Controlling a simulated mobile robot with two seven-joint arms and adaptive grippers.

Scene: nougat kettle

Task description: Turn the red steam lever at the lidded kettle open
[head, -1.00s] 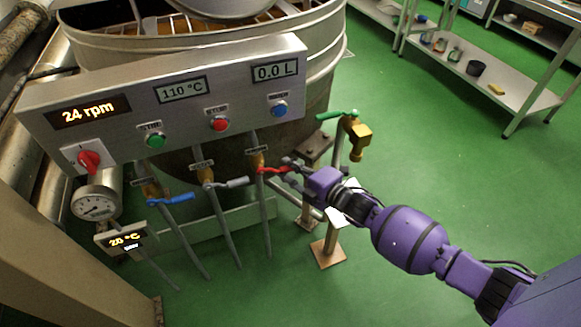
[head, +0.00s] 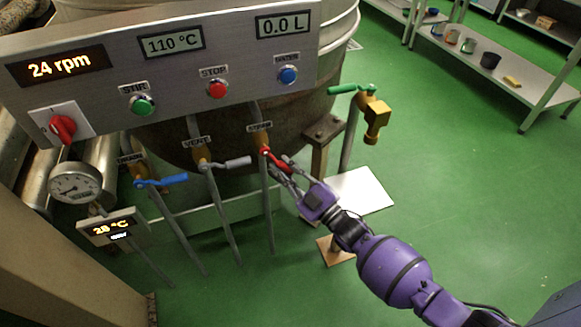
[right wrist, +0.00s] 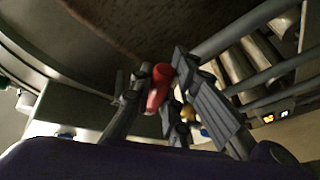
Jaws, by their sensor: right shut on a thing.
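The red steam lever (head: 277,161) sits on a brass valve below the control panel, under a small label that seems to read STEAM. It slants down to the right from its pivot. My right gripper (head: 284,170) is shut on the lever's outer part. In the right wrist view the red lever (right wrist: 158,88) stands between the two fingers of my right gripper (right wrist: 158,104). The lidded kettle (head: 300,105) stands behind the panel, mostly hidden by it. My left gripper is not in view.
The grey vent lever (head: 236,162) and a blue lever (head: 168,181) lie to the left on their own pipes. A brass tap with a green handle (head: 352,88) stands to the right. The panel (head: 190,75) overhangs the valves.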

